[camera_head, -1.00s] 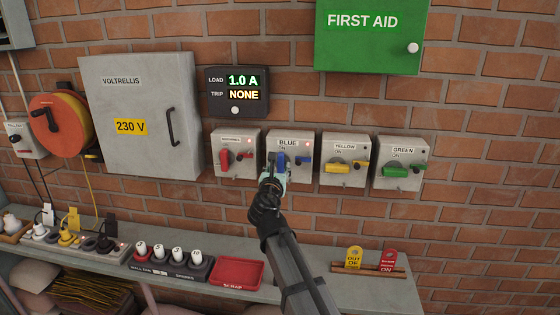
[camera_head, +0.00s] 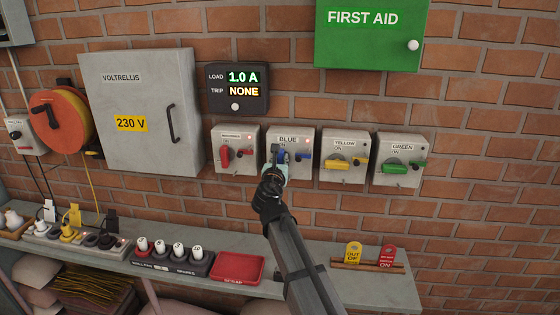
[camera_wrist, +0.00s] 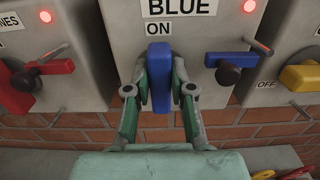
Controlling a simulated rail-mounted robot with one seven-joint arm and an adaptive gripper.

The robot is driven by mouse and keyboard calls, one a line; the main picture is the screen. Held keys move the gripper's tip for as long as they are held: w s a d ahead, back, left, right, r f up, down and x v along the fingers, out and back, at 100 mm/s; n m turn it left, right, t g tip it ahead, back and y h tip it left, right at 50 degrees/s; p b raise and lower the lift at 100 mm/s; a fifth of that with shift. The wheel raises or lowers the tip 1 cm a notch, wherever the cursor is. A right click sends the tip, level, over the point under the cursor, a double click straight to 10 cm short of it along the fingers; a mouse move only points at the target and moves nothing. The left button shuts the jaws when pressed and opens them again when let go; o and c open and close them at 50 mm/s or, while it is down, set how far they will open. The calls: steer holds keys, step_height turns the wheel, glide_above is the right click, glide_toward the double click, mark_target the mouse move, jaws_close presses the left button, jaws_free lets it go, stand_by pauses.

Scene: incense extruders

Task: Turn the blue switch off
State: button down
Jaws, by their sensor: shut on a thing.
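The blue switch box (camera_head: 289,144) hangs on the brick wall, second from the left in a row. Its blue switch handle (camera_wrist: 159,70) stands upright just below the ON label (camera_wrist: 158,28) in the wrist view. My gripper (camera_wrist: 160,92) has one finger on each side of this handle and is shut on it. The box's small lamp (camera_wrist: 250,6) glows red. To the right on the same box is a blue lever (camera_wrist: 232,60) with a dark pivot, lying roughly level. In the head view, my gripper (camera_head: 279,162) partly hides the handle.
The red switch box (camera_head: 235,148) is close on the left; the yellow (camera_head: 345,155) and green (camera_head: 404,158) boxes are on the right. Below is a shelf with a red scrap tray (camera_head: 237,268) and tags (camera_head: 353,254).

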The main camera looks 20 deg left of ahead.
steer(key=shift+f+m+b, duration=0.1)
steer(key=shift+m+b, duration=0.3)
steer(key=shift+b, duration=0.15)
steer(key=m+b, duration=0.2)
steer(key=shift+w+d+f+m+b, duration=0.1)
steer(key=shift+d+f+m+b, duration=0.05)
steer(key=shift+m+b, duration=0.25)
steer(key=m+b, duration=0.6)
steer(key=b, duration=0.1)
steer(key=m+b, duration=0.3)
steer(key=m, duration=0.1)
steer(key=shift+w+d+f+b, duration=0.1)
steer(key=shift+d+f+b, duration=0.2)
steer(key=shift+d+f, duration=0.05)
steer(key=m+b, duration=0.4)
steer(key=shift+m, duration=0.3)
steer(key=c, duration=1)
jaws_free()
steer(key=shift+d, duration=0.1)
